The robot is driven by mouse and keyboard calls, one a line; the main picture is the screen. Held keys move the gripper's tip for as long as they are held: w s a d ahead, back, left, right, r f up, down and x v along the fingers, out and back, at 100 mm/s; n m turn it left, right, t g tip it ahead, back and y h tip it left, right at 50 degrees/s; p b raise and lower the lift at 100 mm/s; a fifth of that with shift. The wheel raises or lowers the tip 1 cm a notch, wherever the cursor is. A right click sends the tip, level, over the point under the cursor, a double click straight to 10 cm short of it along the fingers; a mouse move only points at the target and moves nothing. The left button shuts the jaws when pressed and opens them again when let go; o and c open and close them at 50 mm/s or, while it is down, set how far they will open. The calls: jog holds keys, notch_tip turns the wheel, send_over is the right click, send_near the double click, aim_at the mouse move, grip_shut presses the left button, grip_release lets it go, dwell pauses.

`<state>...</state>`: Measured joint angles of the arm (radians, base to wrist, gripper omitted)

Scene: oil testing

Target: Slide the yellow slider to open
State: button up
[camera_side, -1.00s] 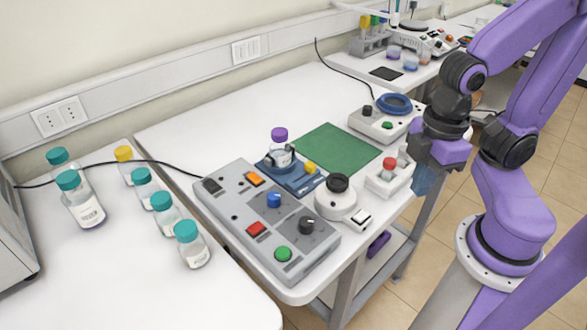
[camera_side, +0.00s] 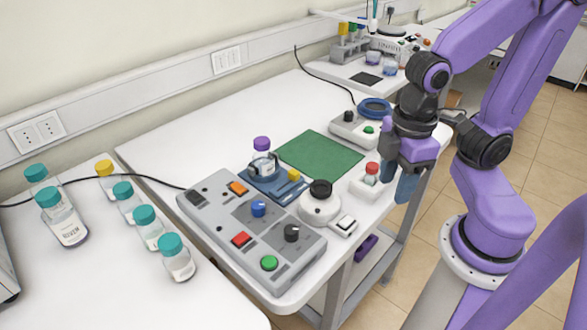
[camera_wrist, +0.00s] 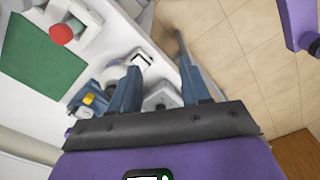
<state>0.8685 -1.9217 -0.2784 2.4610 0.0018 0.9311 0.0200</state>
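The yellow slider (camera_side: 293,175) is a small yellow block on the right side of a blue device (camera_side: 268,188). A bottle with a purple cap (camera_side: 262,144) stands on that device. In the wrist view the yellow slider (camera_wrist: 88,98) shows at the left, partly beside my near finger. My gripper (camera_side: 400,182) is to the right of the device, over the table's right edge, pointing down. Its blue-grey fingers stand apart with nothing between them, as the wrist view also shows (camera_wrist: 160,88). The slider and my gripper are well apart.
A white device with a black knob (camera_side: 320,187) and a red-capped item (camera_side: 371,170) stand between the slider and my gripper. A grey control box (camera_side: 220,225) is to the left. A green mat (camera_side: 320,155) lies clear behind. Teal-capped bottles (camera_side: 145,228) stand far left.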

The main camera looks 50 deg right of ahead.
jog(key=w+a+r+m, duration=0.1)
jog(key=w+r+m, duration=0.15)
jog(key=w, duration=0.45)
jog(key=w+a+r+m, duration=0.15)
jog(key=w+m, duration=0.25)
jog(key=w, duration=0.4)
jog(key=r+m, duration=0.2)
jog(key=m, duration=0.3)
send_over(294, 172)
notch_tip(294, 172, down, 18)
jog(key=shift+r, duration=0.2)
grip_shut()
